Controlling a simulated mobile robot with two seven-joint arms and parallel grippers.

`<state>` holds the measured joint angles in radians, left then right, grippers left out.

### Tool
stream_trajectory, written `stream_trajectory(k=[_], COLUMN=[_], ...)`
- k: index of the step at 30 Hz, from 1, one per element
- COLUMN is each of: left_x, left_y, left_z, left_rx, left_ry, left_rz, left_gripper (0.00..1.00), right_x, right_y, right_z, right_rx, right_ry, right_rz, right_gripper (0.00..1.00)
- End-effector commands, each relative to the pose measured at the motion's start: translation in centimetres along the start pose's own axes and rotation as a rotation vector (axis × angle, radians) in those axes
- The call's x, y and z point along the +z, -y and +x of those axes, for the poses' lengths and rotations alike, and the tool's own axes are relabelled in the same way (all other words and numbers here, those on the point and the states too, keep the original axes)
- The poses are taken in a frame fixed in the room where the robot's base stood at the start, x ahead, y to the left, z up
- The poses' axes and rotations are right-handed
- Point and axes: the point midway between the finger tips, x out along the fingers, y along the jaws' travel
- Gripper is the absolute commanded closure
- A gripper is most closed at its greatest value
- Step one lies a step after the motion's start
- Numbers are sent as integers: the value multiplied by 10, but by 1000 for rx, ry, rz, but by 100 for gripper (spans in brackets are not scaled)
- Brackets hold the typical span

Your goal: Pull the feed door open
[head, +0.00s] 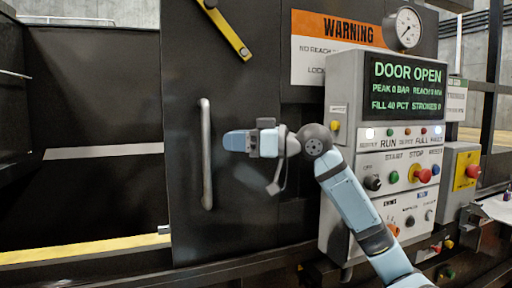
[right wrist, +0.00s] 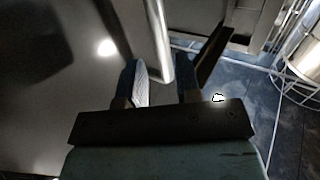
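The feed door (head: 180,100) is a dark, upright panel with a light vertical bar handle (head: 206,155). A dark opening shows to its left. My right gripper (head: 228,140) is just right of the handle at mid-height, fingers pointing left, with a small gap to the bar in the head view. In the right wrist view, the two fingers (right wrist: 163,82) are apart with nothing clamped, and the handle (right wrist: 158,40) lines up in the gap between them. I cannot tell whether the bar is within the fingers' reach. My left gripper is out of view.
The control box (head: 345,90) stands right of the door, behind my right arm; its display (head: 405,85) reads "DOOR OPEN". A pressure gauge (head: 403,28), a warning sign (head: 335,45) and a yellow bar (head: 228,30) are above. A yellow-edged sill (head: 80,250) runs along the lower left.

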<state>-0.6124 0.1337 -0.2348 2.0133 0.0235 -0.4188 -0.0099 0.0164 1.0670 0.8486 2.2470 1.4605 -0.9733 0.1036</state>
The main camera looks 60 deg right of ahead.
Motion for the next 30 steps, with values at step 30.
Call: stream_trajectory(k=[30], left_x=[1], left_y=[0], left_z=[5], left_rx=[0], left_ry=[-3], left_rz=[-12], left_gripper=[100], right_x=[-1], right_y=[0], right_z=[-50], right_rx=[0], right_ry=[0], right_rz=[-1], right_gripper=[68])
